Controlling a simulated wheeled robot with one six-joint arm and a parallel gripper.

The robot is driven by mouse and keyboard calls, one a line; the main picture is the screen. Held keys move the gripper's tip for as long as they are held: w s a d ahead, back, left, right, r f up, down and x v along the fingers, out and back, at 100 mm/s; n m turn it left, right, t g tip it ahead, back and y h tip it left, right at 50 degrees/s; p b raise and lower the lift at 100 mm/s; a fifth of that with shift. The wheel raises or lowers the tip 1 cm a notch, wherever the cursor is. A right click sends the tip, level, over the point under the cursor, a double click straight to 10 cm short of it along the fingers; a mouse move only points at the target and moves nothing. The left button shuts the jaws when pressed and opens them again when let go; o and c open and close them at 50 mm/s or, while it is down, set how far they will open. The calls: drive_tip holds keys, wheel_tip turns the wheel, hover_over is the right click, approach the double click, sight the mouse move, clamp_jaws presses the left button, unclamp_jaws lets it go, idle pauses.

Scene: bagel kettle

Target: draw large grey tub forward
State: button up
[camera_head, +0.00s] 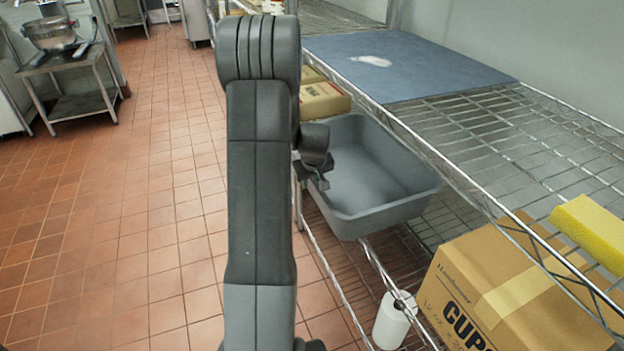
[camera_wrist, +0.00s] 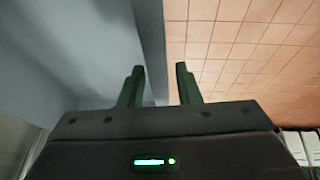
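The large grey tub (camera_head: 385,172) is open, empty and upright on a wire shelf below the top shelf in the head view. My gripper (camera_head: 319,180) is at its left wall, on the aisle side. In the wrist view, the tub's wall (camera_wrist: 152,50) runs down between the two fingers of my gripper (camera_wrist: 160,85). The left finger is over the tub's inside and the right finger is over the floor side. The fingers are apart, with a gap visible beside the wall. My arm hides part of the shelf front in the head view.
A cardboard box (camera_head: 322,101) stands behind the tub. A large cups box (camera_head: 505,290) is nearer, at the right. A white roll (camera_head: 393,320) is low down. The top wire shelf (camera_head: 500,135) with a blue mat (camera_head: 420,62) overhangs. The tiled floor (camera_head: 150,220) at left is clear.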

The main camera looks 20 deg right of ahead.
drive_tip(key=shift+o, duration=0.7)
drive_tip(key=p+v, duration=0.1)
drive_tip(key=v, duration=1.2)
drive_tip(key=shift+s+r+p, duration=0.2)
drive_tip(key=shift+r+p, duration=0.15)
drive_tip(key=shift+p, duration=0.05)
drive_tip(key=b+x, duration=0.1)
drive_tip(key=x, duration=1.3)
drive_tip(key=shift+b, duration=0.4)
drive_tip(key=shift+r, duration=0.2)
